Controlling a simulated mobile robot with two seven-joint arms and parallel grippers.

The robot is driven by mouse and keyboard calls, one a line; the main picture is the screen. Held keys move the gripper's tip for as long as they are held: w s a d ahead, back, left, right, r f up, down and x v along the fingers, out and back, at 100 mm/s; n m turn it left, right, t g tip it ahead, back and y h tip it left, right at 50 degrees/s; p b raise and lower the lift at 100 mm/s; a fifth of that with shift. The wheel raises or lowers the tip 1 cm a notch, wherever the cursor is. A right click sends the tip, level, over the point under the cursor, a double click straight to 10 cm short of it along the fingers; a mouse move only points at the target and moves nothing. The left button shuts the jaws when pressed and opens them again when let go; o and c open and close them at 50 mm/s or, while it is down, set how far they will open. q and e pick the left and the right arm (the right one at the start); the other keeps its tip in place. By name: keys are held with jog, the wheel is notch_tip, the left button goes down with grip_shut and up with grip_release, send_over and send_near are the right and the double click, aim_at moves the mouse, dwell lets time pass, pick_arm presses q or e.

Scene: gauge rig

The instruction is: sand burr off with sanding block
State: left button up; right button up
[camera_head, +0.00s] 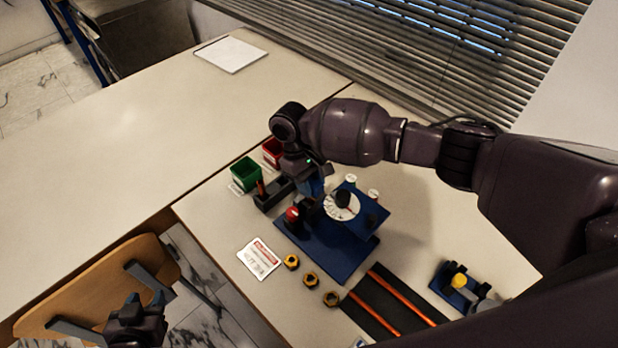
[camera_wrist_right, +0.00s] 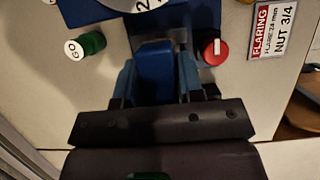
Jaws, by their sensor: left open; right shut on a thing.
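My right gripper (camera_head: 308,178) is shut on a blue block (camera_wrist_right: 155,72), seen between its fingers in the right wrist view (camera_wrist_right: 156,88). I take it for the sanding block, but its faces are mostly hidden. The block is close to the blue rig (camera_head: 330,248), beside the dial (camera_head: 342,205); whether it touches the rig is unclear. Two orange pipes (camera_head: 402,298) lie on a dark mat (camera_head: 376,316). No burr can be made out. My left gripper (camera_head: 92,294) is open and empty, low at the left in front of the wooden chair.
A red knob (camera_head: 293,214) stands on the rig's left side. Green (camera_head: 245,173) and red (camera_head: 272,151) bins are behind. A blue tool with a yellow knob (camera_head: 459,281) stands right. The left table is mostly clear.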

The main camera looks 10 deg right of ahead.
aim_at(320, 185)
jog(key=shift+s+d+f, duration=0.1)
jog(key=shift+s+f, duration=0.05)
jog(key=shift+s+d+r+p, duration=0.1)
jog(key=shift+d+r+p, duration=0.05)
jog(key=shift+r+p, duration=0.4)
jog(key=shift+s+d+r+p, duration=0.1)
jog(key=shift+r+p, duration=0.2)
jog(key=shift+p, duration=0.3)
jog(key=shift+s+d+r+p, duration=0.15)
jog(key=shift+s+r+p, duration=0.35)
jog(key=shift+p, duration=0.65)
jog(key=shift+d+r, duration=0.1)
jog(key=shift+r, duration=0.15)
jog(key=shift+s+d+r, duration=0.15)
jog(key=shift+s+r, duration=0.1)
jog(key=shift+r, duration=0.25)
jog(key=shift+s+d+r, duration=0.15)
jog(key=shift+s+r, duration=0.05)
jog(key=shift+r, duration=0.3)
